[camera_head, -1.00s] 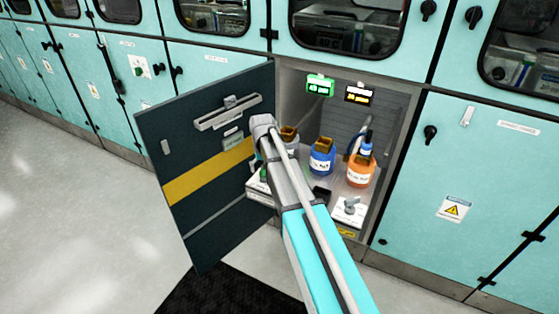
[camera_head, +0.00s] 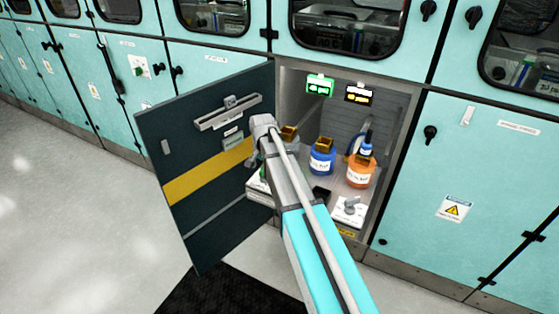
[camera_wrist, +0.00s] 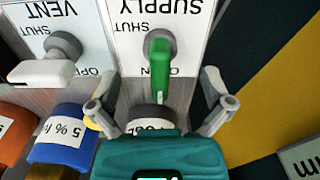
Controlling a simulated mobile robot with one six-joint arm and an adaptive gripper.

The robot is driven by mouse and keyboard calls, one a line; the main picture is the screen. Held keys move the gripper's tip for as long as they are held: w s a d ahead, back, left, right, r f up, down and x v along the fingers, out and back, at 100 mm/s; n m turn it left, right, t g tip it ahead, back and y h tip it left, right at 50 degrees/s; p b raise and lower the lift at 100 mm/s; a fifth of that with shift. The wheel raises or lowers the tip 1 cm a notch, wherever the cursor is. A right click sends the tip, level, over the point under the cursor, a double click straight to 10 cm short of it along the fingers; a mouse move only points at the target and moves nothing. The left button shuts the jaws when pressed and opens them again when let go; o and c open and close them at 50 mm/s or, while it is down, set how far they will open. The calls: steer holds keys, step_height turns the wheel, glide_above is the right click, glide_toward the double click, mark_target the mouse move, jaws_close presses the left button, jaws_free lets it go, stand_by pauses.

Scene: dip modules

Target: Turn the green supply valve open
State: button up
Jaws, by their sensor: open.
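The green supply valve handle (camera_wrist: 160,72) is in the wrist view. It points down from its grey hub, partly covering the upside-down OPEN marking of the white SUPPLY plate (camera_wrist: 190,30). SHUT is printed left of the hub. My gripper (camera_wrist: 160,84) is open, with one finger on each side of the handle and a visible gap to both. Whether the fingers reach the handle's depth I cannot tell. In the head view my gripper (camera_head: 252,157) is beside the open cabinet door, and the arm hides the supply valve.
The VENT valve with a white handle (camera_wrist: 40,72) is left of SUPPLY. Blue (camera_head: 321,158) and orange (camera_head: 359,172) bottles stand in the cabinet, near my arm. The open door (camera_head: 205,165) bounds the left side.

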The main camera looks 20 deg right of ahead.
steer(key=shift+m, duration=0.3)
step_height(320, 180, up, 14)
steer(key=p, duration=1.4)
steer(key=s+r+n+p, duration=0.3)
steer(key=s+n, duration=0.1)
steer(key=s, duration=0.6)
steer(key=s+r+n+p, duration=0.4)
steer(key=s, duration=0.7)
steer(key=shift+s+a+r, duration=0.25)
steer(key=shift+s+r, duration=0.05)
steer(key=shift+s, duration=0.15)
steer(key=shift+s+n, duration=0.3)
steer(key=shift+s, duration=0.15)
